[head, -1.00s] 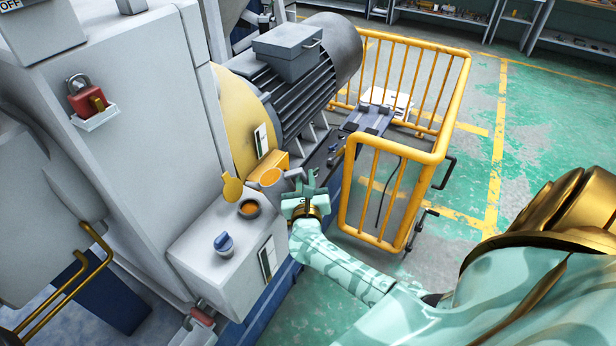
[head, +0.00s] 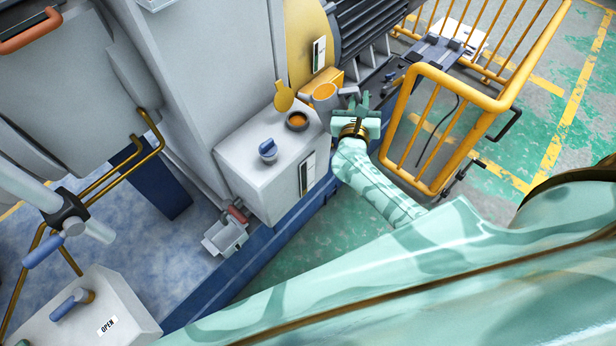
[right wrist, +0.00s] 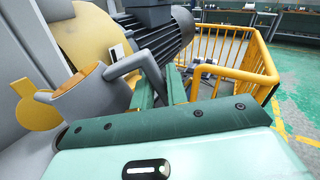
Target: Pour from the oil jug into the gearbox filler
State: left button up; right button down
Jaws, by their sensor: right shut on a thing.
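The oil jug (head: 325,93) is a small grey vessel with an orange-brown inside, just behind and right of the filler in the head view. In the right wrist view the jug (right wrist: 92,97) shows at left with its handle (right wrist: 135,63) reaching to my fingers. My right gripper (head: 361,103) is shut on that handle; its fingers also show in the wrist view (right wrist: 158,85). The gearbox filler (head: 297,121) is a dark round opening with orange inside, on the grey gearbox top. Its yellow round lid (head: 284,97) stands open. No stream of oil is visible.
A blue-handled knob (head: 268,149) is on the gearbox top (head: 240,150). A yellow guard rail (head: 452,78) stands right of my right gripper. The motor (head: 370,32) is behind. A grey box marked OPEN (head: 110,300) is at lower left.

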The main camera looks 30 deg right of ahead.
jog(key=shift+r, duration=0.1)
jog(key=shift+a+r+n+p, duration=0.1)
jog(key=shift+r+n+p, duration=0.3)
jog(key=shift+r+p, duration=0.3)
jog(key=shift+f, duration=0.15)
dwell(0.6)
jog(key=shift+w+a+r+n+p, duration=0.15)
jog(key=shift+r+n+p, duration=0.2)
jog(key=shift+n+p, duration=0.25)
jog(key=shift+f, duration=0.1)
dwell(0.5)
jog(key=shift+w+a+r+n+p, duration=0.1)
jog(key=shift+r+n+p, duration=0.1)
jog(key=shift+n+p, duration=0.25)
dwell(0.5)
